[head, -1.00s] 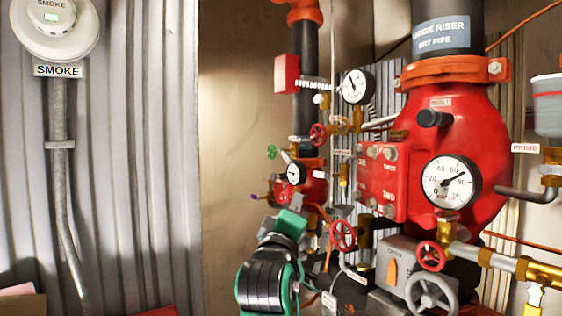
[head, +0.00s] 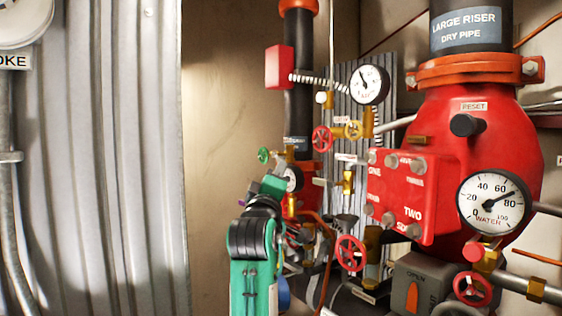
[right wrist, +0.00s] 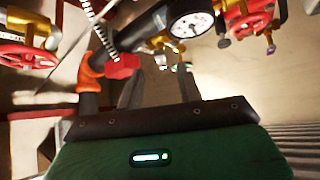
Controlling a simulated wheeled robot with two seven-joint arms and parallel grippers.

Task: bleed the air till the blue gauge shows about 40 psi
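No gauge in view has a clearly blue face. A white-faced gauge (head: 369,84) stands at the upper middle; its needle points up and left, and its numbers are too small to read. A small gauge (head: 294,178) on the thin riser is partly hidden by my right arm; a gauge also shows in the right wrist view (right wrist: 190,23). The large water gauge (head: 494,203) reads roughly 70. A small green valve handle (head: 263,155) is just above my right gripper (head: 274,184). In the right wrist view its fingers (right wrist: 160,76) are apart, with nothing clearly held.
The red dry pipe valve (head: 480,130) fills the right side. Red handwheels (head: 351,253) and brass fittings crowd the middle. A red box (head: 279,66) is on the thin riser. Corrugated metal (head: 110,150) lines the left. The beige wall (head: 230,100) between is clear.

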